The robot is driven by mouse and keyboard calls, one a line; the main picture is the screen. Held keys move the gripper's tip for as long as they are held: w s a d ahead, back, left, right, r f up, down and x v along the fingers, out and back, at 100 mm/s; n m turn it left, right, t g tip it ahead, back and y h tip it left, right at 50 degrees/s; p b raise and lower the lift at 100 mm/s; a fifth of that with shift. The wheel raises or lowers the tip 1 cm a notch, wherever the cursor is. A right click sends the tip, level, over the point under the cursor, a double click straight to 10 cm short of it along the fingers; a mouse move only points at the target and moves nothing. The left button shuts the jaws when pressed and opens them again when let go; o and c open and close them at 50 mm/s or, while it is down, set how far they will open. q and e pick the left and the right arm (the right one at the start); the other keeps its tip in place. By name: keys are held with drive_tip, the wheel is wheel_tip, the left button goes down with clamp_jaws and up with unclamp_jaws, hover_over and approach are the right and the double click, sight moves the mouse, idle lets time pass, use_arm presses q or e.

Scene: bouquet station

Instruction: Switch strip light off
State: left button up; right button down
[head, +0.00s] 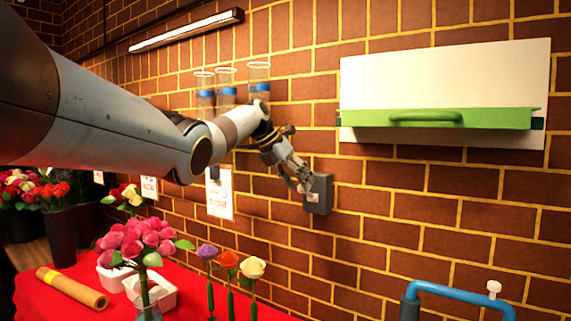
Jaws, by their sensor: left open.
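The strip light (187,30) is a long white bar in a dark housing, high on the brick wall at the upper left. A grey switch box (321,195) is mounted on the wall near the middle of the view. My left gripper (304,187) is open with its fingertips at the front left of the box, over its small pale switch part. I cannot tell whether the fingers touch it. My right gripper is not in view.
A green bar with a handle (435,118) sits on a white wall panel (445,75) at the right. Glass tubes (227,85) hang behind my left arm. Pink flowers (140,238) and single stems (229,262) stand on the red table (190,290). A blue handle (455,294) is at lower right.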

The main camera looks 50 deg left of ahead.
use_arm(q)
drive_tip(key=v, duration=0.9)
drive_tip(key=shift+s+r, duration=0.2)
drive_tip(key=shift+r, duration=0.1)
